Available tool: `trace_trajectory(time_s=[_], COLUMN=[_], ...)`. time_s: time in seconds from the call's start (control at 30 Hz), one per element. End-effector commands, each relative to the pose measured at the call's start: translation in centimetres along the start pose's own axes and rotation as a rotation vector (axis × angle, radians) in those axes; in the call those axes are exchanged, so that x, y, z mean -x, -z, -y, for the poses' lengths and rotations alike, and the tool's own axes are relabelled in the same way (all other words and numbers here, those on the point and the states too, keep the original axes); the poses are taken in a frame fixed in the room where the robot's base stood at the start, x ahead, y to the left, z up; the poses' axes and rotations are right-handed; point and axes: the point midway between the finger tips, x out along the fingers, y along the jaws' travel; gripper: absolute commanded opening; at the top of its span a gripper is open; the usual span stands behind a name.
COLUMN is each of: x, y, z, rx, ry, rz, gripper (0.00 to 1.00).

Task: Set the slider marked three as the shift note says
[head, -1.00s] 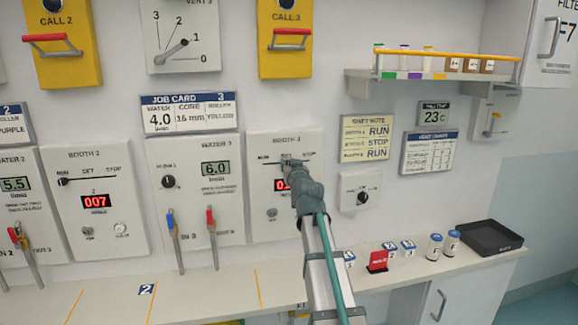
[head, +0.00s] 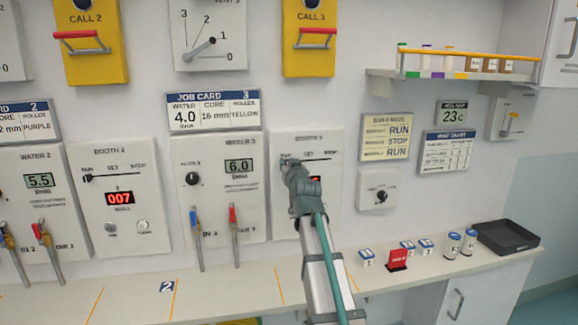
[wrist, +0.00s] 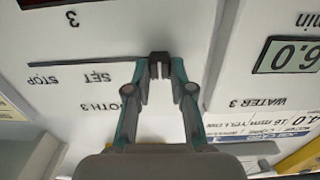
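The booth 3 panel (head: 284,215) is white with a horizontal slider slot, marked SET in the middle and STOP at the right. In the wrist view the slot (wrist: 95,64) appears upside down, with STOP at its left. The black slider knob (wrist: 159,57) stands at the slot's end away from STOP; the mark there is hidden by my gripper. My gripper (wrist: 160,72) has its fingertips closed on the knob's sides. In the head view my gripper (head: 289,163) covers the slot's left end. The shift note (head: 386,137) reads RUN, STOP, RUN from top to bottom.
The booth 2 panel (head: 118,190) has its own slider, with its knob at the left. Blue and red valve levers (head: 234,225) hang left of booth 3. A dial box (head: 378,188) is at its right. The shelf below holds small blocks, a red holder (head: 397,260) and a black tray (head: 508,238).

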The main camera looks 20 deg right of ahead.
Motion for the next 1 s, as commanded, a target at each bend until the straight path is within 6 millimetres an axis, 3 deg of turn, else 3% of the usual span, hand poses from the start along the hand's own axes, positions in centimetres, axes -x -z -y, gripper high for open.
trace_trajectory(time_s=[0.03, 0.17, 0.63, 0.77, 1.0], x=[0.0, 0.0, 0.8, 2.3, 6.7], y=[-0.1, -0.1, 0.0, -0.1, -0.2], z=[0.3, 0.2, 0.1, 0.1, 0.1], rx=[-0.004, -0.003, -0.002, -0.002, -0.003], ry=[0.005, 0.004, 0.002, 0.002, 0.003], rz=[0.002, 0.002, 0.0, 0.0, 0.0], gripper=[0.27, 0.48, 0.48, 0.48, 0.48])
